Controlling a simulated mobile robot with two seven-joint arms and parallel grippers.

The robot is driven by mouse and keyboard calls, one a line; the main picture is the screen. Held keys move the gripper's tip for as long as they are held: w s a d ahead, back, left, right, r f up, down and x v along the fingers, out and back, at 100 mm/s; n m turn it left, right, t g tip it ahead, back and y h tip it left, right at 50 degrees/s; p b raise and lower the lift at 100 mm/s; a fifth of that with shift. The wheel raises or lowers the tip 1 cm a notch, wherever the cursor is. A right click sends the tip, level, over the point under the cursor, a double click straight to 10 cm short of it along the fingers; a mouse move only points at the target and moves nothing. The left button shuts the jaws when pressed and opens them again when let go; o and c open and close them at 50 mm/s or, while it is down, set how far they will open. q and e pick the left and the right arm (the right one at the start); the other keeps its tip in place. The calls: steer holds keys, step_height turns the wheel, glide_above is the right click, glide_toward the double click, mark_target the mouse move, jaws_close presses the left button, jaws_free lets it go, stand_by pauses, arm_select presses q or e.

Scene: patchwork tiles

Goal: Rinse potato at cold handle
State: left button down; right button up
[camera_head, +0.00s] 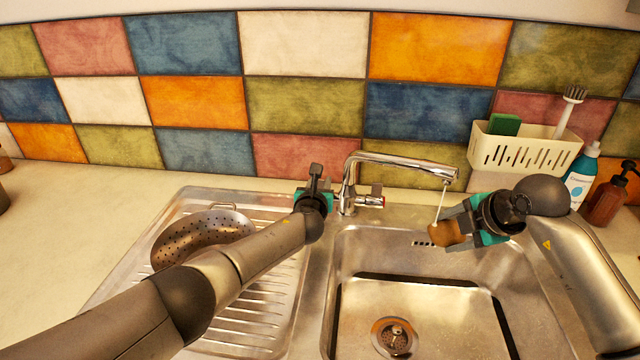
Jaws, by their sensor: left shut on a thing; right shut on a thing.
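The chrome faucet (352,180) stands behind the sink, its spout reaching right over the basin. A thin stream of water (440,202) runs from the spout tip down onto the potato. The brown potato (446,234) is held over the basin by my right gripper (460,229), which is shut on it. My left gripper (315,184) is at the left side of the faucet, shut on the cold handle, which it mostly hides. The other handle (374,198), with a red mark, shows on the faucet's right side.
A metal colander (200,232) sits on the drainboard (262,318) at left. The sink basin (440,310) is empty around its drain. A cream caddy (520,152) with sponge and brush stands back right, beside a blue bottle (580,178) and a brown bottle (606,200).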

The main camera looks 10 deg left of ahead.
arm_select(q)
steer(key=shift+w+a+g, duration=0.1)
steer(key=shift+g, duration=0.3)
steer(key=c, duration=0.6)
jaws_free()
steer(key=v, duration=1.2)
stand_by(0.4)
arm_select(e)
steer(key=shift+s+d+p, duration=0.2)
steer(key=shift+s+p, duration=0.2)
steer(key=shift+s, duration=0.25)
steer(key=shift+s+d+p, duration=0.15)
steer(key=shift+s+p, duration=0.2)
steer(key=shift+s, duration=0.3)
arm_select(q)
steer(key=shift+r+p, duration=0.95)
steer(key=shift+r, duration=0.75)
arm_select(e)
steer(key=shift+s+d, duration=0.25)
steer(key=shift+s, duration=0.6)
steer(key=shift+s+d, duration=0.2)
steer(key=shift+s, duration=0.7)
steer(key=shift+s+d, duration=0.25)
steer(key=shift+s, duration=0.6)
